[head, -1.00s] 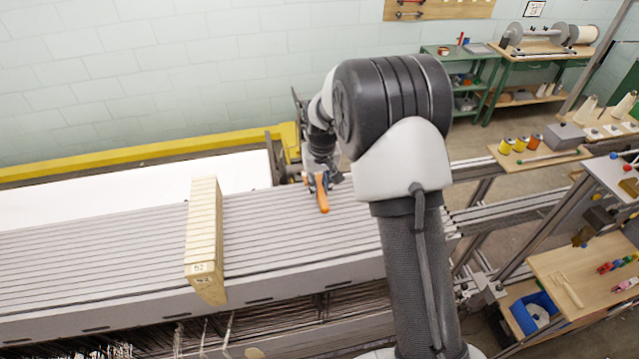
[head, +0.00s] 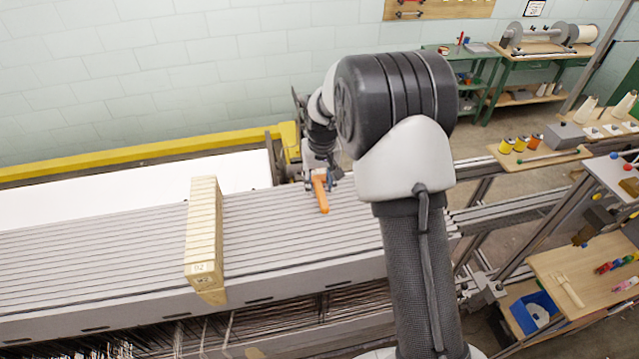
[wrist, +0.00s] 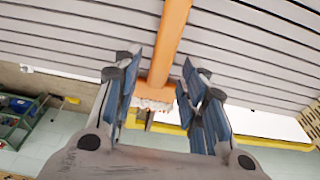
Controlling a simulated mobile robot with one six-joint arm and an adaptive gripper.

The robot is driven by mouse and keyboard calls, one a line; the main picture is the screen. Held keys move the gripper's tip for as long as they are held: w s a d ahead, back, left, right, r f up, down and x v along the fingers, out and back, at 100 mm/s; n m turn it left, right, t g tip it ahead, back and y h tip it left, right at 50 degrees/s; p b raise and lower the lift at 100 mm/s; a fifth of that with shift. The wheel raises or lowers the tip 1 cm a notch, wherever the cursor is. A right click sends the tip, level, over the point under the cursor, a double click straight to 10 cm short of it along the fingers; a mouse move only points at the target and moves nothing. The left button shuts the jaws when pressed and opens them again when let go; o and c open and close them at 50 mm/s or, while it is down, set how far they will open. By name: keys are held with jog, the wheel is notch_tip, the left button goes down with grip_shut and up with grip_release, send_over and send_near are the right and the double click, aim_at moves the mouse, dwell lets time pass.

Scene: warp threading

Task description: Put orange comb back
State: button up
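The orange comb (head: 321,195) lies at the right part of the grey slatted beam, its orange end pointing toward the front. In the wrist view the orange comb (wrist: 164,50) runs from the top edge down between my fingers, with a pale, rough lower end. My gripper (head: 321,180) is just above it at its far end. In the wrist view my gripper (wrist: 161,65) has its blue-padded fingers spread, one on each side of the comb, with narrow gaps showing. I cannot tell how high the comb is above the slats.
A pale wooden block (head: 203,235) straddles the grey slatted beam (head: 110,250) to the left. A yellow rail (head: 130,158) runs behind. At right are a wooden shelf with coloured spools (head: 520,145) and a wooden table (head: 590,270) with a blue bin (head: 535,310) below.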

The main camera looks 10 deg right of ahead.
aim_at(321, 193)
jog(key=s+r, duration=0.4)
jog(key=r, duration=0.4)
jog(key=s+r, duration=0.4)
jog(key=r, duration=0.5)
jog(key=s+r+t, duration=0.2)
jog(key=s, duration=2.6)
jog(key=shift+s+r+t+b, duration=0.15)
jog(key=shift+r+t+b, duration=0.05)
jog(key=shift+t+b, duration=0.25)
notch_tip(321, 193, down, 27)
jog(key=b, duration=2.7)
